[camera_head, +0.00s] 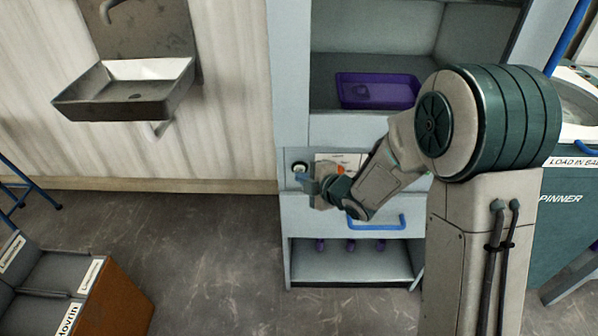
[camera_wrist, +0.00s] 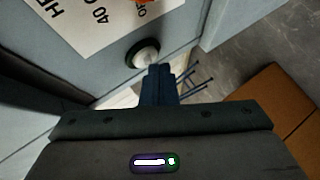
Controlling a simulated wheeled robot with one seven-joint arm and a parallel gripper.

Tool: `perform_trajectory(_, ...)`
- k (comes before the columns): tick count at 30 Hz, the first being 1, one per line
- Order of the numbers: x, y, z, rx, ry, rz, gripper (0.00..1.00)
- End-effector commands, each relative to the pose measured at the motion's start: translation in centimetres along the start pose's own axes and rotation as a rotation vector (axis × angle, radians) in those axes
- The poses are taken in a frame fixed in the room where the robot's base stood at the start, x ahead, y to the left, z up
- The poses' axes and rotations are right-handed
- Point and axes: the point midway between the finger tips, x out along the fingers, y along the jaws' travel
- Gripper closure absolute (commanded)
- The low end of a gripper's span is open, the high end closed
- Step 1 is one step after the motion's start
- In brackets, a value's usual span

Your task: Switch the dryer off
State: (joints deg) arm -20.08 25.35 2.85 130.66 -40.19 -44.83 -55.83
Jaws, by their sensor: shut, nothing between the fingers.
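The dryer is a pale grey-blue cabinet (camera_head: 292,238) in the middle of the head view, with an open upper compartment and a blue-handled drawer below. A round knob with a dark ring and white centre (camera_head: 299,168) sits on its front at the left edge. In the wrist view the knob (camera_wrist: 146,54) is just beyond my fingertips. My gripper (camera_head: 303,178) is shut and empty, its blue fingers (camera_wrist: 160,72) at or very near the knob. I cannot tell whether they touch. A printed label (camera_wrist: 92,22) is beside the knob, partly cut off.
A purple tray (camera_head: 378,91) lies in the upper compartment. The blue drawer handle (camera_head: 378,223) sticks out below my arm. A wall sink (camera_head: 125,92) hangs at left. A labelled brown-sided bin (camera_head: 112,300) stands front left. The spinner (camera_head: 570,215) is at right. The middle floor is clear.

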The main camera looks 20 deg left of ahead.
Motion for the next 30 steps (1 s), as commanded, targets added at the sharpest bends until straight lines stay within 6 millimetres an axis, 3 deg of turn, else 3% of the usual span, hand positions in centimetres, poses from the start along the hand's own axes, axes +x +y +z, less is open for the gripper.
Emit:
perform_trajectory(7,-0.3,-0.2,-0.2,-0.001,0.001,0.000,1.00)
perform_trajectory(21,-3.5,-2.6,-2.6,-0.001,0.001,0.001,1.00)
perform_trajectory(30,-4.2,-3.0,-3.1,-0.001,0.000,0.000,1.00)
